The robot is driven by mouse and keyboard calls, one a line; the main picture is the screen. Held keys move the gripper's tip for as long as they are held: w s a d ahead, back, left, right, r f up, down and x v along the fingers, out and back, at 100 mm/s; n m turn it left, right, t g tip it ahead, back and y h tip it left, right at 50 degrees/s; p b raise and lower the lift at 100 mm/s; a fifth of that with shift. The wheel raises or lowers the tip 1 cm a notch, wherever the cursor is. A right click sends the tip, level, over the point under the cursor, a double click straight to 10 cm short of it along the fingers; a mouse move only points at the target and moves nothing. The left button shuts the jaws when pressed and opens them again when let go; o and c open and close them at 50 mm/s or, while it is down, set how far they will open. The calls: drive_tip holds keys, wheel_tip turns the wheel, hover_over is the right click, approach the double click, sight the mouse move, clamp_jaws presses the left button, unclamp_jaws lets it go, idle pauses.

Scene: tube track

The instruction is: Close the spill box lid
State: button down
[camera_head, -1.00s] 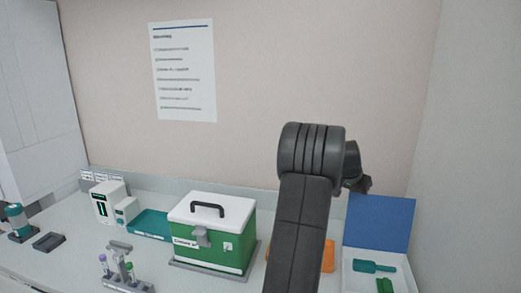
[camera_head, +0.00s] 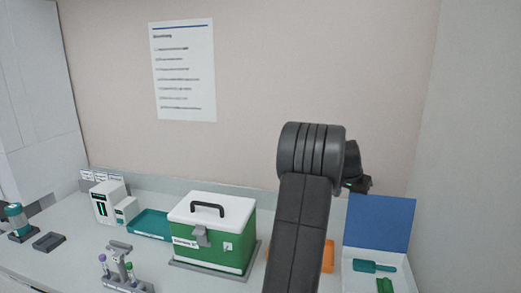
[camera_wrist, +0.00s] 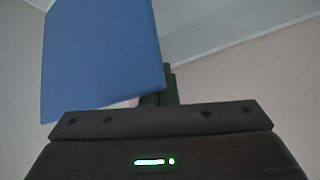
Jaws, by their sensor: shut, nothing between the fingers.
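The spill box (camera_head: 352,282) stands at the right of the bench in the head view, with its blue lid (camera_head: 381,222) raised about upright at the back. A teal scoop (camera_head: 374,266) and a green item (camera_head: 385,285) lie in the box. The blue lid also fills the upper left of the wrist view (camera_wrist: 100,55). My gripper (camera_wrist: 164,86) is shut and empty, its dark fingers beside the lid's lower right edge in that view. I cannot tell whether they touch it. In the head view my arm mostly hides the gripper.
A green box with a white lid (camera_head: 222,208) stands left of my arm. An orange item (camera_head: 328,256) is partly behind my arm, left of the spill box. A tube rack (camera_head: 124,272) and a teal tray (camera_head: 152,224) lie farther left. A wall bounds the right side.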

drive_tip(key=s+a+r+b, duration=0.2)
drive_tip(key=s, duration=0.5)
drive_tip(key=shift+s+r+b, duration=0.25)
drive_tip(key=shift+b, duration=0.05)
drive_tip(key=shift+r, duration=0.15)
wheel_tip(320, 180, up, 8)
drive_tip(key=p, duration=0.5)
drive_tip(key=shift+p, duration=0.4)
drive_tip(key=shift+f, duration=0.3)
